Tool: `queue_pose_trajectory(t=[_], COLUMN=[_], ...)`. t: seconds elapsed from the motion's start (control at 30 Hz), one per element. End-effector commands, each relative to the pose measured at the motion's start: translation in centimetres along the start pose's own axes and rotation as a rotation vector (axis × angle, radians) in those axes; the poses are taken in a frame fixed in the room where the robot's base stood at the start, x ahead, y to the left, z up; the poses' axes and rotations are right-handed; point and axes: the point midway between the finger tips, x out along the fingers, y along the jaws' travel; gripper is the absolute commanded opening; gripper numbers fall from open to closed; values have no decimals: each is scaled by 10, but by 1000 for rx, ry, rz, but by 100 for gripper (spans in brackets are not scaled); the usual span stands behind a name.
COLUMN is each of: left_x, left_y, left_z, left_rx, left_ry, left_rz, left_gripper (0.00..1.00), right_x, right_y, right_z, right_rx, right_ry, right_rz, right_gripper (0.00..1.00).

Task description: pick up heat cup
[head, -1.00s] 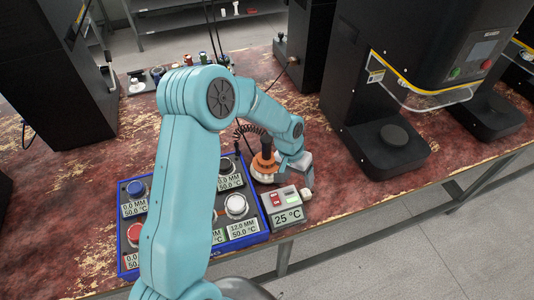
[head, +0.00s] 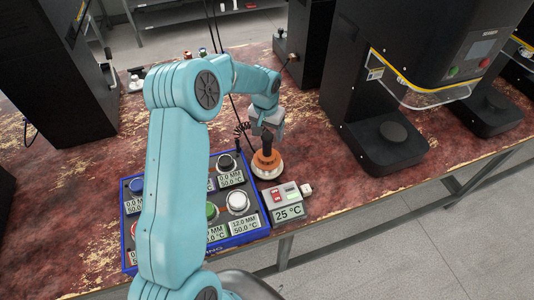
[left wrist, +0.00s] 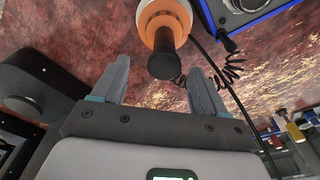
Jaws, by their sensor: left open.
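The heat cup (head: 266,163) stands upright on the red worn bench, with an orange body, a pale base and a black handle on top. My left gripper (head: 266,128) is at the top of the handle in the head view. In the left wrist view the heat cup (left wrist: 166,18) is at the top middle. Its black handle points between the two open fingers of my left gripper (left wrist: 158,66), with room on both sides. Nothing is held. My right gripper is not in view.
A control box (head: 287,203) reading 25 °C sits in front of the heat cup. A blue-edged tray (head: 268,222) with several round pieces and labels is to the left. A coiled black cable (left wrist: 215,78) runs beside the cup. A black machine (head: 385,150) stands to the right.

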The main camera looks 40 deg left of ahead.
Motion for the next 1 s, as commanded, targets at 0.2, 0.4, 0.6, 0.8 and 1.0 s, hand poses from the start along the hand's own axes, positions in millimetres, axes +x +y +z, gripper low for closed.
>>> queue_pose_trajectory(t=[0.2, 0.4, 0.6, 0.8, 1.0], left_x=[25, 51, 54, 53, 53], left_y=[-6, -7, -7, -7, -7], left_z=[1, 0, 0, 0, 0], left_rx=[0, -1, 0, 0, 0], left_ry=[-6, -1, 0, 0, 2], left_rz=[0, 0, 0, 1, 0], left_gripper=[73, 73, 73, 21, 0], right_x=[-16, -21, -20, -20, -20], right_y=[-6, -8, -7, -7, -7], right_z=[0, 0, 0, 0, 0], right_rx=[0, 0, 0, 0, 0], right_ry=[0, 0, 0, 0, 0], right_rz=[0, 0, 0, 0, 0], right_gripper=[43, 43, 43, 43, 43])
